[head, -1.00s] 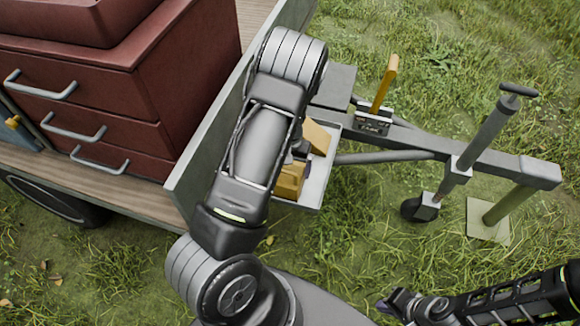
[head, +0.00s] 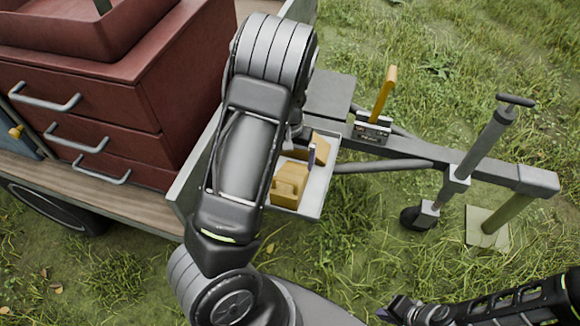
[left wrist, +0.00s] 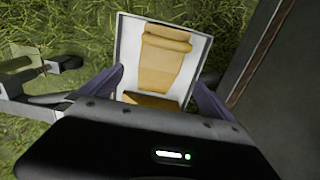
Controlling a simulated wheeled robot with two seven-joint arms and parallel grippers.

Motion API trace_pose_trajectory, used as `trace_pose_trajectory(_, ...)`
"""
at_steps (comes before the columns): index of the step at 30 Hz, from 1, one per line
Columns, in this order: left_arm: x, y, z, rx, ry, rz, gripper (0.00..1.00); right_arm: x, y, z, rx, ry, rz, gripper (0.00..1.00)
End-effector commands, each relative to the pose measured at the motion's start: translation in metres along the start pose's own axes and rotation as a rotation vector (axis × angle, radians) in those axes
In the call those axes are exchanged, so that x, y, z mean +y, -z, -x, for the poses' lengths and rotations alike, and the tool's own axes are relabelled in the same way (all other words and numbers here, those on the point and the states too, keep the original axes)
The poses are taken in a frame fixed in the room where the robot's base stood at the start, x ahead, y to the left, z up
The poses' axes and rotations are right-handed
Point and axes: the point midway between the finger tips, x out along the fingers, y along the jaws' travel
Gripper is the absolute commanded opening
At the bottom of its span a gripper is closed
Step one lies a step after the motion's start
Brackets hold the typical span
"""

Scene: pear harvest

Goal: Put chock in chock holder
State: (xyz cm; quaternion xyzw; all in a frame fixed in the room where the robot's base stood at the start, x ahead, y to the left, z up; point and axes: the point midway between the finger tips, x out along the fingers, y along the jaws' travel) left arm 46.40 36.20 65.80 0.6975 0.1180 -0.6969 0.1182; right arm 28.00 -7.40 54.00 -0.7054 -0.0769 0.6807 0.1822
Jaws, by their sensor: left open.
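A yellow chock (head: 290,185) lies in a shallow pale tray (head: 322,195) on the trailer's front. A second yellow wedge-shaped piece (head: 318,147) is behind it in the tray, partly covered by my left arm. My left gripper (head: 304,153) is open above the tray, mostly hidden by its arm. In the left wrist view, its fingers (left wrist: 155,88) stand apart on both sides of the tray; a yellow chock (left wrist: 165,48) lies beyond and another yellow piece (left wrist: 150,100) is close below. I cannot tell whether a finger touches either. My right gripper (head: 396,308) is at the lower right, over the grass.
The red drawer cabinet (head: 75,105) stands on the trailer bed at the left. A grey side panel (head: 195,165) rises between it and the tray. The drawbar (head: 400,148) runs right, with a yellow lever (head: 383,93) and a jack post (head: 480,145). Grass is open around it.

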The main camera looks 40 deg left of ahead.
Motion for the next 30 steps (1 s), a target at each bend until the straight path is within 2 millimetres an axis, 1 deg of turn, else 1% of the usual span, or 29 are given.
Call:
trace_pose_trajectory(1,0.001,0.001,0.009,0.002,-0.001,-0.001,1.0,-0.001,0.0,0.002,0.0,0.0,0.0,0.0)
trace_pose_trajectory(3,0.001,0.001,0.017,0.002,-0.001,0.0,1.0,-0.001,0.0,0.002,0.0,0.0,0.0,0.0)
trace_pose_trajectory(6,0.0,0.0,0.022,0.0,0.0,0.0,1.0,-0.001,0.0,0.003,0.0,0.0,0.0,0.0)
trace_pose_trajectory(30,0.0,0.0,0.023,-0.001,0.001,0.0,1.0,-0.001,0.0,0.003,0.0,0.0,0.0,0.0)
